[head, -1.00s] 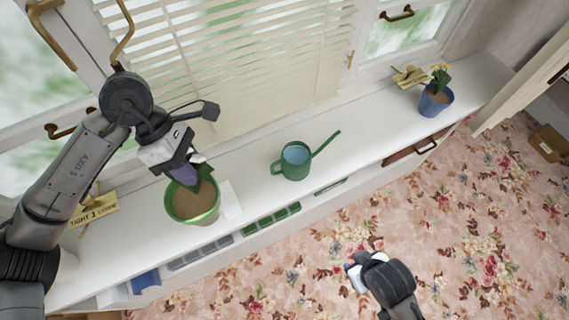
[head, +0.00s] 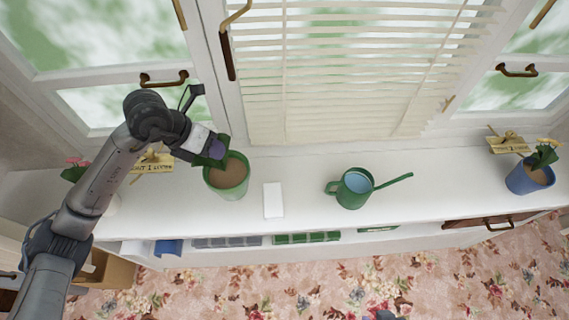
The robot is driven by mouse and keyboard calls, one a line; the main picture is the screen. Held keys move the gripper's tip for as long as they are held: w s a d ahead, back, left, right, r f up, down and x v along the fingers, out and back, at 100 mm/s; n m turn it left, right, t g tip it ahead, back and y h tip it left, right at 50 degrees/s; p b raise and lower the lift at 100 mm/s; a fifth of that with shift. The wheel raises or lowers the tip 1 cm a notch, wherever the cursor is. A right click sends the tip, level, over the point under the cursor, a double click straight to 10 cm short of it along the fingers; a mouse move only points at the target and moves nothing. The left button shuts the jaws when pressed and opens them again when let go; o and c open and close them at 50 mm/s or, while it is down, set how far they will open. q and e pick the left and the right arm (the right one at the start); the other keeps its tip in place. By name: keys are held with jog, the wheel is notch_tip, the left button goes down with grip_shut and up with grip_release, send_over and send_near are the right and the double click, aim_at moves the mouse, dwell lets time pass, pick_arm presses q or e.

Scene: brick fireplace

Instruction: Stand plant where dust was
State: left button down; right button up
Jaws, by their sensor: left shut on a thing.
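A green pot with brown soil (head: 228,182) is at the left part of the white windowsill (head: 320,215), with dark green leaves at its back edge. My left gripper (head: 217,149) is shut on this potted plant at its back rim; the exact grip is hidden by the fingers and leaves. I cannot tell whether the pot touches the sill. A flat, bright white rectangle (head: 273,200) lies on the sill just right of the pot, apart from it in the picture. I see no dust. My right gripper is out of view.
A green watering can (head: 355,188) stands mid-sill, spout to the right. A blue pot with a flowering plant (head: 530,177) stands at the far right. A pink-flowered plant (head: 75,170) and a lettered tag (head: 153,163) are at the left. Window handles (head: 164,79) stick out behind.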

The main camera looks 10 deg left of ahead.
pick_arm(q)
jog(key=s+a+f+b, duration=0.1)
jog(key=a+f+b, duration=0.1)
jog(key=a+f, duration=0.9)
jog(key=shift+a, duration=0.3)
dwell(0.3)
jog(key=shift+f+b, duration=0.15)
jog(key=shift+b, duration=0.15)
jog(key=c, duration=0.9)
grip_release()
